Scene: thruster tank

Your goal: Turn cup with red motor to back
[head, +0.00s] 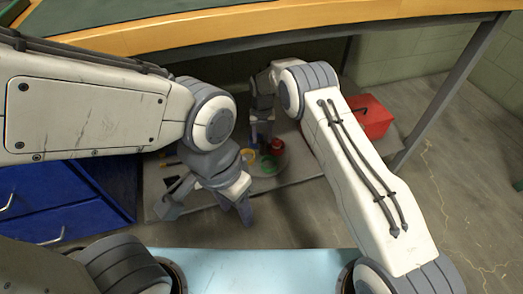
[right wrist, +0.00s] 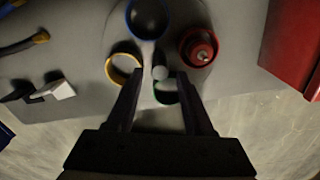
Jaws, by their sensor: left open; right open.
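A red cup (right wrist: 186,47) with a round red motor (right wrist: 199,47) and pale shaft inside sits right of the blue-rimmed cup (right wrist: 131,14) in the right wrist view. The red cup also shows in the head view (head: 277,148). A yellow-rimmed cup (right wrist: 113,69) is at left, and a green-rimmed one (right wrist: 165,98) is nearest. They stand on a grey round plate (right wrist: 225,80). My right gripper (right wrist: 160,74) is open, its fingertips either side of a small grey hub; contact cannot be told. My left gripper (head: 207,212) is open and empty, left of the plate.
A red toolbox (right wrist: 295,45) stands to the right. Tools with dark and yellow handles (right wrist: 25,44) and a white-and-black item (right wrist: 53,90) lie left. The orange-edged tabletop (head: 230,25) hangs above the low shelf. Blue drawers (head: 45,205) stand at left.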

